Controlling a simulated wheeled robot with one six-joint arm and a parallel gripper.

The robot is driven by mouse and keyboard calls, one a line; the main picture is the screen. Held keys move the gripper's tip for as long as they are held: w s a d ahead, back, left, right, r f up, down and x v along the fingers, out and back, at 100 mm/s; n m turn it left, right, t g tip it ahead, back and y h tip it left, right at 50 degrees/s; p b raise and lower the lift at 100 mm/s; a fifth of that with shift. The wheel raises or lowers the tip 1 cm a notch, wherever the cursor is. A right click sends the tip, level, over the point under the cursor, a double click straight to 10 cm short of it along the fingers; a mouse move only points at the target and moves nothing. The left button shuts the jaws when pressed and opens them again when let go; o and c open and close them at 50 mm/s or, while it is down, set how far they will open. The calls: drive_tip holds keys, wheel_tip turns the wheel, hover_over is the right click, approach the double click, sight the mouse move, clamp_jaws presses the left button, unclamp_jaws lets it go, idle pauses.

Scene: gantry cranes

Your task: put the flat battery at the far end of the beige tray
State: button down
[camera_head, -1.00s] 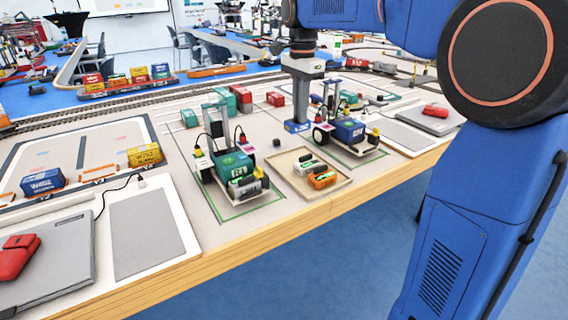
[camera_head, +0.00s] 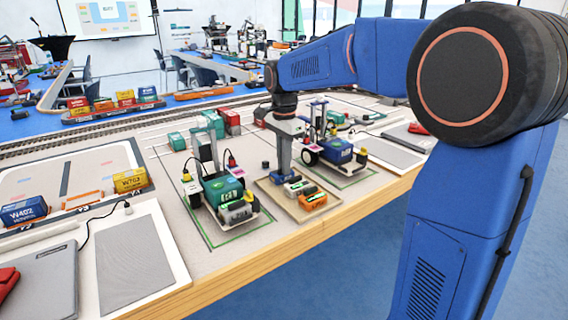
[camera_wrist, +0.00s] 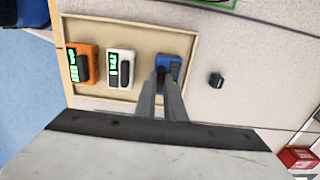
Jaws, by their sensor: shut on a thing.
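The beige tray (camera_head: 275,194) lies near the table's front edge; it also shows in the wrist view (camera_wrist: 135,38). My gripper (camera_wrist: 168,80) points down over the tray's far end, also seen in the head view (camera_head: 283,169). It is shut on a blue battery (camera_wrist: 175,66), inside the tray wall; fingers cover part of it. Whether it touches the tray floor I cannot tell. A white battery (camera_wrist: 127,68) lies beside it with a gap, and an orange battery (camera_wrist: 92,64) lies at the near end. Both show green displays; none is visible on the blue one.
A teal crane vehicle (camera_head: 222,188) stands left of the tray and a blue one (camera_head: 336,150) to its right. A small dark knob (camera_wrist: 216,80) sits on the table just beyond the tray. The table's wooden front edge (camera_head: 290,250) is close.

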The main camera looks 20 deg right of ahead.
drive_tip(key=c, duration=1.8)
unclamp_jaws()
drive_tip(key=shift+c, duration=0.2)
wheel_tip(320, 180, up, 12)
drive_tip(key=s+d+f+n+t, duration=0.1)
drive_tip(key=s+f+n, duration=0.3)
drive_tip(key=s, duration=0.6)
drive_tip(key=s+d+f+n+t, duration=0.2)
drive_tip(key=s+f+n, duration=0.3)
drive_tip(key=s+f, duration=0.3)
drive_tip(key=s+d+f+n+t, duration=0.1)
drive_tip(key=s+d+f+n, duration=0.2)
drive_tip(key=s, duration=1.1)
wheel_tip(320, 180, down, 4)
drive_tip(key=shift+s+d+n+t, duration=0.2)
drive_tip(key=shift+d+n+t, duration=0.15)
drive_tip(key=shift+n, duration=0.85)
